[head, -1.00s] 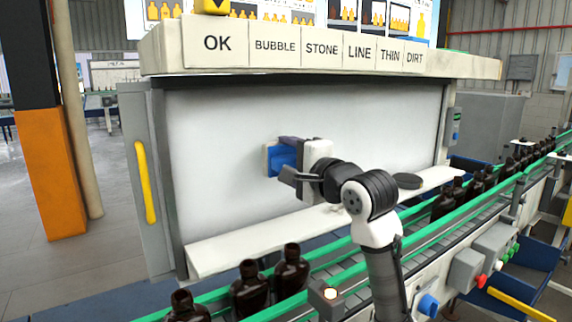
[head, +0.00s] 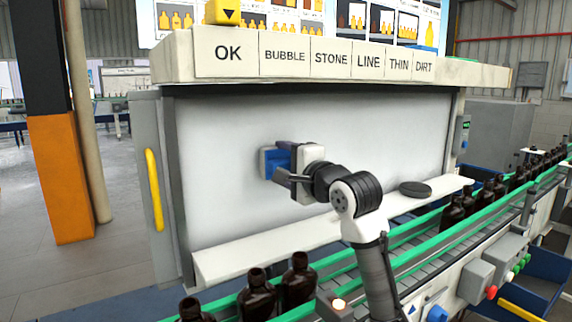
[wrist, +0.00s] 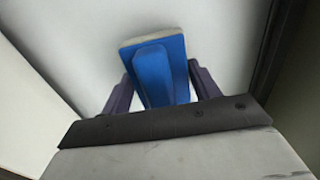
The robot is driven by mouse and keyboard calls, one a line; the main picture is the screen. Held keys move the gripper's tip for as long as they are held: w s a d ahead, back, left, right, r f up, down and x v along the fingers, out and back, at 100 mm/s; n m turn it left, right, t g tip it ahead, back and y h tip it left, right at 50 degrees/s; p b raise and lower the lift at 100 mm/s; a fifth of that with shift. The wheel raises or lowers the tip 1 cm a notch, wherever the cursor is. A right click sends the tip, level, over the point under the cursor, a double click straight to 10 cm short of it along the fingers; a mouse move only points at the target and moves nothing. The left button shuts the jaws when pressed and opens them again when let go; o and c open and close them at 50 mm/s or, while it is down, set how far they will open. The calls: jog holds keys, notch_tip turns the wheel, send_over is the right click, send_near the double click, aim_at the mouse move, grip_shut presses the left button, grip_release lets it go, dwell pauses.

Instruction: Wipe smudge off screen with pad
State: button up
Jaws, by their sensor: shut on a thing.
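The screen (head: 225,125) is a large pale panel in a grey frame; it fills the background of the wrist view (wrist: 225,25). No smudge can be made out on it in either view. My gripper (head: 278,163) is shut on the blue pad (head: 269,162), which has a pale face turned to the screen. In the wrist view the pad (wrist: 155,65) sits between the dark fingers of my gripper (wrist: 158,92). The pad is at or very close to the screen, left of its middle; I cannot tell whether it touches.
A white ledge (head: 250,255) runs below the screen with a dark round disc (head: 414,189) on it. A conveyor with green rails (head: 400,232) carries amber bottles (head: 299,280) in front. A labelled shelf (head: 345,62) overhangs the screen. A yellow handle (head: 152,188) is at the left.

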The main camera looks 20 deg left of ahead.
jog(key=shift+p+x, duration=0.55)
jog(key=shift+x, duration=0.4)
jog(key=shift+w+d+p, duration=1)
jog(key=shift+w+d, duration=0.2)
jog(key=shift+w, duration=0.2)
jog(key=w+d+p, duration=0.4)
jog(key=w, duration=0.2)
jog(key=shift+d, duration=0.15)
jog(key=shift+p, duration=0.35)
jog(key=shift+s+a+p, duration=0.4)
jog(key=shift+s+a, duration=0.7)
jog(key=shift+s, duration=0.4)
jog(key=shift+s+a+p, duration=0.45)
jog(key=shift+s+a, duration=0.7)
jog(key=shift+s, duration=0.35)
jog(key=shift+s+a+p, duration=0.4)
jog(key=shift+s+a, duration=0.7)
jog(key=shift+s, duration=0.4)
jog(key=shift+d, duration=0.1)
